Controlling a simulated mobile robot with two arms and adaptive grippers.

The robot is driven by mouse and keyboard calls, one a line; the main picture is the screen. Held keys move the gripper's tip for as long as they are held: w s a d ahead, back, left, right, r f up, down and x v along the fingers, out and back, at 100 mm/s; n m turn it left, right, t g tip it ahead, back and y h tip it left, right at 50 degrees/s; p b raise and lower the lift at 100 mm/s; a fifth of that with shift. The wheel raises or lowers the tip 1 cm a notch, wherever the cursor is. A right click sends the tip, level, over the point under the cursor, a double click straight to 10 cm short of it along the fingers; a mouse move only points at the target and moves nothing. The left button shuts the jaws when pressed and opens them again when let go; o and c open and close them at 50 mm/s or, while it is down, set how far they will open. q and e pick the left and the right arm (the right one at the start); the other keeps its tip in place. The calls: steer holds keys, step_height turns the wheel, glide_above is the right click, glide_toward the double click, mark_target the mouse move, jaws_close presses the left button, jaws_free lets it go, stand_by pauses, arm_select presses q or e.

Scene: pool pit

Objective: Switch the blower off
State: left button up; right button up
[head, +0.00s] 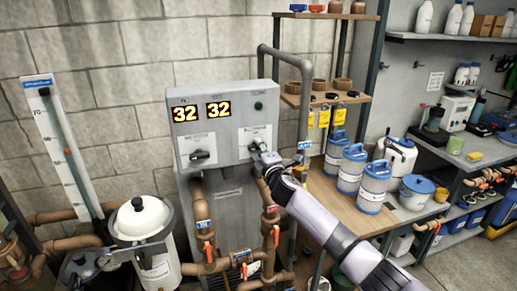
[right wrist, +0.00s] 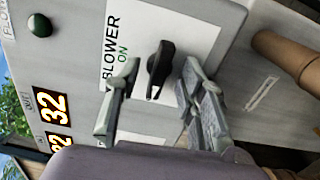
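The blower switch is a black rotary knob (right wrist: 160,68) on a white plate marked BLOWER, with ON printed beside it. It is on the front of the grey control box (head: 190,130). In the right wrist view the knob's long handle runs roughly up and down the picture. My right gripper (head: 262,152) is at the lower right of the box face. In the right wrist view its two fingers stand apart, one on each side of the knob, with a gap visible to each. Any OFF mark is not visible. My left gripper is not in view.
A second black knob (head: 200,156) is at the box's left. Two displays (head: 201,112) read 32. A green button (right wrist: 39,25) is near the top. Pipes with red-handled valves (head: 209,250) run below. A bench (head: 330,195) with blue-lidded containers (head: 373,188) stands at right.

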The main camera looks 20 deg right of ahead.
steer(key=shift+s+r+p, duration=0.1)
steer(key=shift+s+p, duration=0.15)
steer(key=shift+p, duration=0.05)
steer(key=s+p, duration=0.3)
steer(key=s, duration=0.3)
steer(key=shift+s+d, duration=0.15)
steer(key=shift+s, duration=0.1)
